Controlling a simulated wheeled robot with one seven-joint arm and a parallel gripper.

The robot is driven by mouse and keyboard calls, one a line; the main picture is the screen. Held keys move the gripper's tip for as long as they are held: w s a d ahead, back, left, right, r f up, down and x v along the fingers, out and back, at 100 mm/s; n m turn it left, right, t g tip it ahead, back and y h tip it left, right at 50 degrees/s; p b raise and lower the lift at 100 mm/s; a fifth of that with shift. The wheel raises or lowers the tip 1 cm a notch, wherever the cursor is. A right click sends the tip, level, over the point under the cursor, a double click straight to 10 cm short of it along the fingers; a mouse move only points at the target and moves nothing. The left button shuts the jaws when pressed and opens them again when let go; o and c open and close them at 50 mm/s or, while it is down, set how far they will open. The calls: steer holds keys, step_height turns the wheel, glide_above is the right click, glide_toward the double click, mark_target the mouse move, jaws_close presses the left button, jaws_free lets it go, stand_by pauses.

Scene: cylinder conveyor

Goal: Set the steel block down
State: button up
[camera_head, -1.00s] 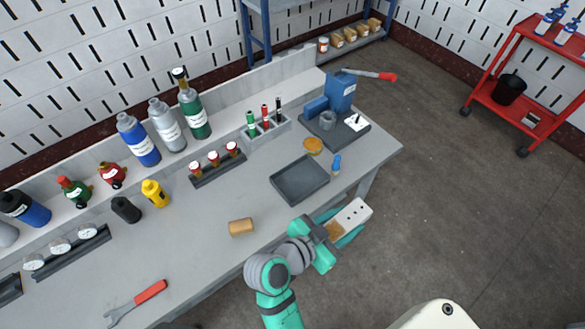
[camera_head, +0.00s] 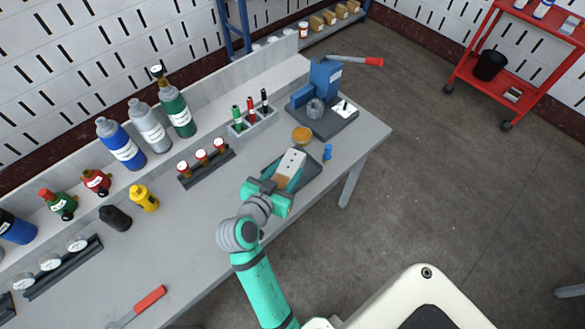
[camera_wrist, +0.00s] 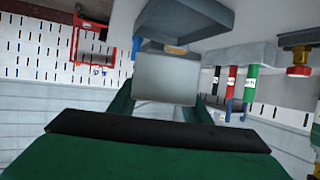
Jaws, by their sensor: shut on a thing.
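The steel block (camera_head: 292,163) is pale, with dark holes in its top and a brown patch near my gripper. My gripper (camera_head: 286,176) is shut on it, with teal fingers along its sides. The block appears over the dark grey tray (camera_head: 312,174) on the bench; the arm and block hide much of the tray. I cannot tell whether the block touches it. In the wrist view the block shows as a plain grey face (camera_wrist: 167,78) between the green fingers.
An amber disc (camera_head: 302,134) and a small blue object (camera_head: 328,152) stand close to the tray. A blue press (camera_head: 325,80) is behind them. A rack of red-capped jars (camera_head: 205,161) and a marker holder (camera_head: 252,124) lie to the left and back.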

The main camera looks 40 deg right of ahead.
steer(key=w+d+f, duration=0.1)
steer(key=f, duration=0.1)
steer(key=w+d+f, duration=0.3)
steer(key=d+f, duration=0.1)
steer(key=shift+w+d+f, duration=0.25)
steer(key=shift+w+f, duration=0.15)
steer(key=shift+f, duration=1.6)
steer(key=o, duration=1.3)
steer(key=shift+f, duration=0.15)
steer(key=shift+r, duration=0.2)
steer(key=v, duration=1.2)
steer(key=shift+s+f, duration=0.1)
steer(key=shift+s, duration=0.05)
